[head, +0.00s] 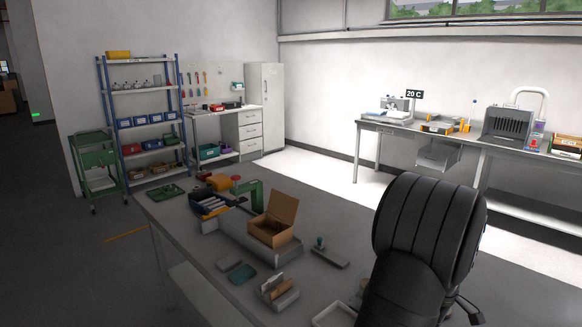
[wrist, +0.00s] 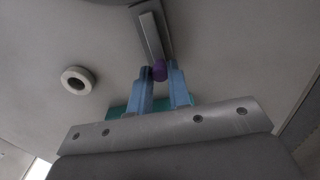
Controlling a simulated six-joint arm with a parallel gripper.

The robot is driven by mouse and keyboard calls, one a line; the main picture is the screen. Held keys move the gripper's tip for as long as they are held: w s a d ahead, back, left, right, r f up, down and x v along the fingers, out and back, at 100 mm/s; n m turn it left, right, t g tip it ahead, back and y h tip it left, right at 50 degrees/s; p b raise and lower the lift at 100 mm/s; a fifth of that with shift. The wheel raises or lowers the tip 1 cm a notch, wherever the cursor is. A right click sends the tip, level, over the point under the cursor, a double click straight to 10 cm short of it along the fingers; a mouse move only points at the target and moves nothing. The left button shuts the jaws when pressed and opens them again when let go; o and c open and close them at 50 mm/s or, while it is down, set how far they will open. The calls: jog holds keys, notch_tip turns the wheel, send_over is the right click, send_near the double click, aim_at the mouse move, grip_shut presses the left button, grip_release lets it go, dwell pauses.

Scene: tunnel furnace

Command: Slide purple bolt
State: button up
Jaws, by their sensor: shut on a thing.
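The fingers hide part of the knob, and how far the bolt has slid cannot be told. In the head view I cannot make out the bolt, and my dark arm covers the lower right.
In the wrist view a cream ring (wrist: 75,80) lies on the grey surface to the left, and a teal piece (wrist: 120,109) shows behind my gripper. In the head view the near table bears an open cardboard box (head: 271,228), a green clamp-like piece (head: 254,190) and small items.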

jog(key=shift+s+d, duration=1.05)
jog(key=o, duration=1.7)
notch_tip(320, 180, up, 7)
